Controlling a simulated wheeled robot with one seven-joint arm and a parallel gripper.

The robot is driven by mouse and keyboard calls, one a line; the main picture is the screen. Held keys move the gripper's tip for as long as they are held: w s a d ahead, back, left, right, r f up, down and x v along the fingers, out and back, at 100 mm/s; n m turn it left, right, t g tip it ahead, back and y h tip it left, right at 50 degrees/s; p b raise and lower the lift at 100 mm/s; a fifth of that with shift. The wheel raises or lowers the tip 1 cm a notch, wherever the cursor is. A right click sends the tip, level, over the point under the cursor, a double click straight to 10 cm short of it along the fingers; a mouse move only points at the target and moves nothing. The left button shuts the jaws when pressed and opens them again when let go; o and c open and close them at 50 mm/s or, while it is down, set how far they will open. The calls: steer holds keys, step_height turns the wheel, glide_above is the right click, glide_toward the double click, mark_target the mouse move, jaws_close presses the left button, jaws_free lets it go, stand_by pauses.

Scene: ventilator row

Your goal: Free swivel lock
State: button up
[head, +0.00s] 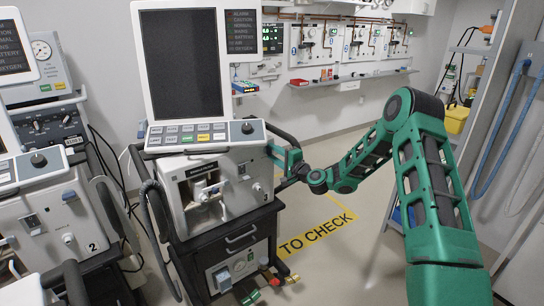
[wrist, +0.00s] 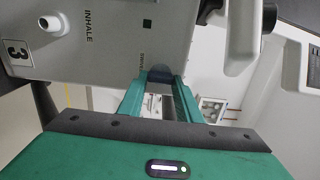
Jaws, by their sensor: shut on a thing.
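Ventilator 3 (head: 225,185) stands on a dark cart in the head view, its large dark screen (head: 183,65) upright above the key panel. My gripper (head: 277,153) reaches it from the right, at its upper right side below the panel. In the wrist view, my gripper's two green fingers (wrist: 160,78) are closed around a small dark blue piece (wrist: 159,73), which I take to be the swivel lock, beside a small label that seems to read SWIVEL. The fingers cover its sides, and it is hidden in the head view.
Ventilator 2 (head: 70,215) stands close on the left. A dark handle rail (head: 283,138) runs beside my gripper.

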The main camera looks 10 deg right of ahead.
steer(key=shift+d+f, duration=0.15)
steer(key=shift+f, duration=0.1)
steer(key=o, duration=1)
steer(key=shift+o, duration=0.2)
steer(key=shift+r, duration=0.1)
steer(key=shift+s, duration=0.1)
steer(key=v, duration=1)
steer(key=shift+s, duration=0.2)
